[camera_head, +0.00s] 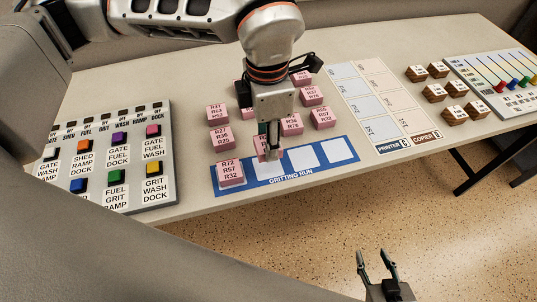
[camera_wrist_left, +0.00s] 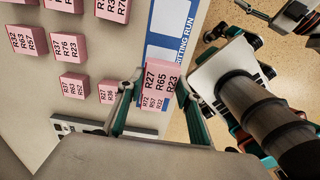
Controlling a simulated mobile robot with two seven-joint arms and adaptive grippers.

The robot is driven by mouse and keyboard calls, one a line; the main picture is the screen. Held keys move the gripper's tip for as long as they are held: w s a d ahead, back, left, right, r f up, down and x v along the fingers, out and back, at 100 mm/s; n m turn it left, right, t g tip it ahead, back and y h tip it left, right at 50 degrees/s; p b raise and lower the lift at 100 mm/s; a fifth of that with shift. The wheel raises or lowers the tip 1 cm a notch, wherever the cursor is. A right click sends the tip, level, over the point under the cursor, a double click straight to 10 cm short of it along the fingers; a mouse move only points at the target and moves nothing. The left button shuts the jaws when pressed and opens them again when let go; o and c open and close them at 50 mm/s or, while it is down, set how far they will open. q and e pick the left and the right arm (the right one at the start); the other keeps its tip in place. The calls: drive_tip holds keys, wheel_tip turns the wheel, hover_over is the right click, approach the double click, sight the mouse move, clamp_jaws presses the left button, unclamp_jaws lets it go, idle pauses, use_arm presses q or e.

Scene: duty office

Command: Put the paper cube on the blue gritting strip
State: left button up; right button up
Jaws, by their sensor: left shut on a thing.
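The blue gritting strip (camera_head: 283,178) lies at the table's front edge, marked "GRITTING RUN", with white squares along it. One pink cube (camera_head: 230,173) marked R72 R57 R32 sits on its leftmost square. My left gripper (camera_head: 267,152) is over the strip, just right of that cube, shut on another pink cube (camera_wrist_left: 159,86) marked R27 R65 R23. In the left wrist view, the left gripper (camera_wrist_left: 160,98) has a finger on each side of it. Whether the held cube touches the strip is unclear. My right gripper (camera_head: 377,266) is open and empty beyond the table edge.
Several more pink cubes (camera_head: 221,137) stand in rows behind the strip. A button panel (camera_head: 171,167) is at the left. A printer and copier grid (camera_head: 390,127), wooden blocks (camera_head: 455,90) and a panel with coloured knobs (camera_head: 512,100) are at the right. The strip's right-hand squares are bare.

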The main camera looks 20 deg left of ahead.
use_arm(q)
drive_tip(key=shift+f, duration=3.25)
drive_tip(key=shift+b, duration=0.3)
drive_tip(key=o, duration=1.1)
drive_tip(key=shift+f, duration=0.1)
wheel_tip(320, 180, up, 12)
drive_tip(key=shift+r+p, duration=0.2)
drive_tip(key=shift+p, duration=0.3)
drive_tip(key=shift+s+f, duration=0.1)
